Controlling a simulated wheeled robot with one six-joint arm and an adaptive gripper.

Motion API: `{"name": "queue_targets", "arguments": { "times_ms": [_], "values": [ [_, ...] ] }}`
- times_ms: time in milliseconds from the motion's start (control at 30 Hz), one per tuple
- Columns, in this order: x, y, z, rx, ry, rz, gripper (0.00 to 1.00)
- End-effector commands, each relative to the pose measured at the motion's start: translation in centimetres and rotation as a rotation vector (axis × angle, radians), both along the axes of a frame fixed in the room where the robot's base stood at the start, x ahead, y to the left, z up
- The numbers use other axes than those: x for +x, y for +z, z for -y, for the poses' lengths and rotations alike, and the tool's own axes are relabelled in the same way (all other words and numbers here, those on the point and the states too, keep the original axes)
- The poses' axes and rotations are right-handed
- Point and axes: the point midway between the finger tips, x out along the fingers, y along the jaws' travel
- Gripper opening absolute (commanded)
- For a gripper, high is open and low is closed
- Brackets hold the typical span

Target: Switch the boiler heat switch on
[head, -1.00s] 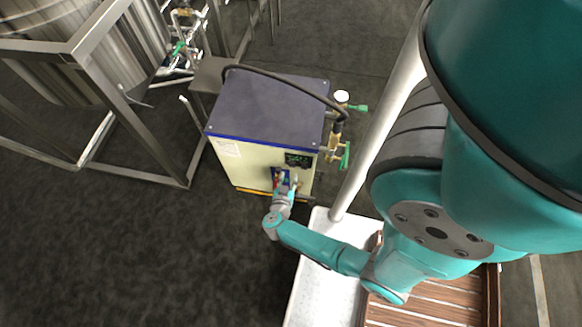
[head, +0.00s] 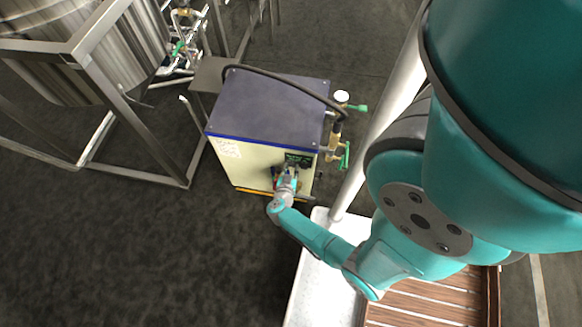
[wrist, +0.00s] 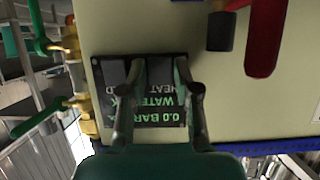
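The boiler (head: 265,105) is a cream box with a dark top and blue trim; its cream front also shows in the wrist view (wrist: 150,28). My gripper (head: 288,178) is at the upper part of that front, by the dark display panel (head: 298,160). In the wrist view my gripper (wrist: 158,72) has its two fingers apart with nothing held, over the display panel (wrist: 158,65), which shows upside-down green text including "0.0 BAR". A black knob-like part (wrist: 220,32) and a red handle (wrist: 264,38) lie beyond the fingertips. I cannot tell which part is the heat switch.
Brass valves with green handles (head: 344,155) stick out on the boiler's right side. A black hose (head: 285,80) crosses its top. A metal frame (head: 125,100) and steel tank (head: 80,55) stand at left. The dark floor (head: 150,250) in front is clear.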

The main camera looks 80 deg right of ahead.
Motion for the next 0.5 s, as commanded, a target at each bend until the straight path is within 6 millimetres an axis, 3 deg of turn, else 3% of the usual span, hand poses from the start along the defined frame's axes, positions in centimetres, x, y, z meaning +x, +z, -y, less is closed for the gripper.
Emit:
{"name": "queue_targets", "arguments": {
  "times_ms": [33, 100, 500],
  "values": [
    [0.0, 0.0, -0.01, 0.0, 0.0, 0.0, 0.12],
    [-0.01, -0.01, -0.01, 0.0, 0.0, 0.0, 0.0],
    [-0.11, -0.54, -0.05, -0.107, -0.004, -0.001, 0.0]
  ]
}}
